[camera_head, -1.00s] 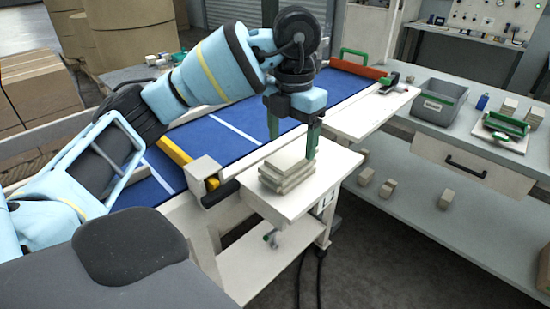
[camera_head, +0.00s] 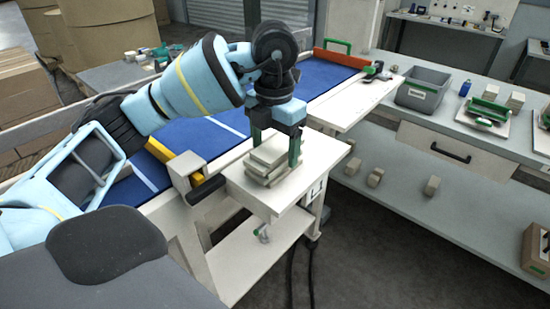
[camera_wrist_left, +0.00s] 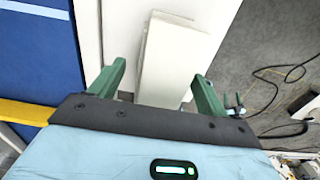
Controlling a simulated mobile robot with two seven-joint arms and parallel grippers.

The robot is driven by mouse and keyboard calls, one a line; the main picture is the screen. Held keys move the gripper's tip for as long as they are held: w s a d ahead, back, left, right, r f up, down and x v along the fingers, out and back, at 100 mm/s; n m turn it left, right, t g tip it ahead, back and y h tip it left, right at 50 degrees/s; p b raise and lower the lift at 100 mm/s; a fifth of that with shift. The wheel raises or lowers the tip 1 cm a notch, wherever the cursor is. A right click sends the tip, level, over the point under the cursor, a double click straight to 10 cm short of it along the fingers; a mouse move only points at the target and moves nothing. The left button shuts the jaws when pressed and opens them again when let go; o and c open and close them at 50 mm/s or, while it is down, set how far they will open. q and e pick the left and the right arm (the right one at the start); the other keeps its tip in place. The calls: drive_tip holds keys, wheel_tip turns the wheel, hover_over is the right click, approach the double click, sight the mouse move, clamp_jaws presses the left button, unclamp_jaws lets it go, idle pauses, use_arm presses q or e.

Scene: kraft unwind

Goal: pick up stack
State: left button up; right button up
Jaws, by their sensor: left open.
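The stack (camera_head: 268,165) is a few flat, pale grey-beige pieces on the white side table (camera_head: 310,158), with its layers slightly askew. My left gripper (camera_head: 277,150) is open, pointing down over the stack, with one green finger at each side of it. In the left wrist view the stack (camera_wrist_left: 175,62) lies between the open fingers of the left gripper (camera_wrist_left: 160,72), closer to the right finger. Whether a finger touches it I cannot tell. My right gripper is not in view.
A blue conveyor belt (camera_head: 220,133) with a yellow bar (camera_head: 160,150) runs beside the side table. On the right, a grey bench holds a grey bin (camera_head: 422,92) and a green-topped tool (camera_head: 488,110). Small blocks (camera_head: 375,177) lie on its lower shelf.

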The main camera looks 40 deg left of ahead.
use_arm(q)
drive_tip(key=shift+d+f, duration=0.1)
drive_tip(key=shift+f, duration=1.7)
drive_tip(key=c, duration=1.1)
